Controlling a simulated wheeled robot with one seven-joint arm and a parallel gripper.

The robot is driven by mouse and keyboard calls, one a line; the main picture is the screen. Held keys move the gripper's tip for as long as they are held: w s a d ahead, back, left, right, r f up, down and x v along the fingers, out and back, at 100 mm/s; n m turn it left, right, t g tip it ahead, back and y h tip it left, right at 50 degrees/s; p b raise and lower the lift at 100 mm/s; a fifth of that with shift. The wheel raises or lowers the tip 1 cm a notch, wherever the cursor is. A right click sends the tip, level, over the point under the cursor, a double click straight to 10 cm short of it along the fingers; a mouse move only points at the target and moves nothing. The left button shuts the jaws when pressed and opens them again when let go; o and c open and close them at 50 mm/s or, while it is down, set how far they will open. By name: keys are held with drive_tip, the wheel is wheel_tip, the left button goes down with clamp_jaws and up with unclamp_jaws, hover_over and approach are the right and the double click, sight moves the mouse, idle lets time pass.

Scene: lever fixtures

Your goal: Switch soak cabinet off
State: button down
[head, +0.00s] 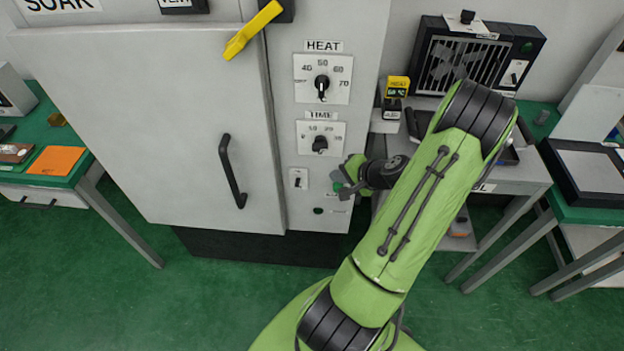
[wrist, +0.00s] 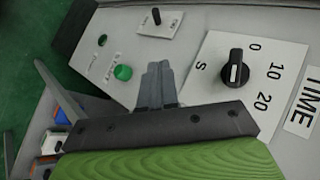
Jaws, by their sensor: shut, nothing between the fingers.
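The soak cabinet (head: 150,110) is pale grey, with its door shut. Its panel carries a HEAT dial (head: 322,82) and a TIME dial (head: 320,143), also in the wrist view (wrist: 235,70). Below them is a small switch plate (head: 298,179) with a black toggle; it also shows in the wrist view (wrist: 157,20). I cannot tell the toggle's setting. A green button (wrist: 123,72) and a dark green lamp (wrist: 102,40) are beside the switch. My gripper (head: 343,190) is shut and empty, right of the switch; its fingertips (wrist: 157,68) lie between button and TIME dial in the wrist view.
A yellow lever (head: 252,30) sticks out at the cabinet's top, and a black door handle (head: 232,171) is on the door. A green-topped table (head: 60,140) stands left.

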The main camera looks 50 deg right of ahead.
drive_tip(key=b, duration=0.1)
approach(299, 182)
drive_tip(key=w+d+f, duration=0.2)
drive_tip(key=d, duration=0.1)
drive_tip(key=w+a+f, duration=0.2)
drive_tip(key=shift+w+a, duration=0.25)
drive_tip(key=shift+a, duration=0.05)
drive_tip(key=shift+d+f+b, duration=0.1)
drive_tip(key=shift+b, duration=0.2)
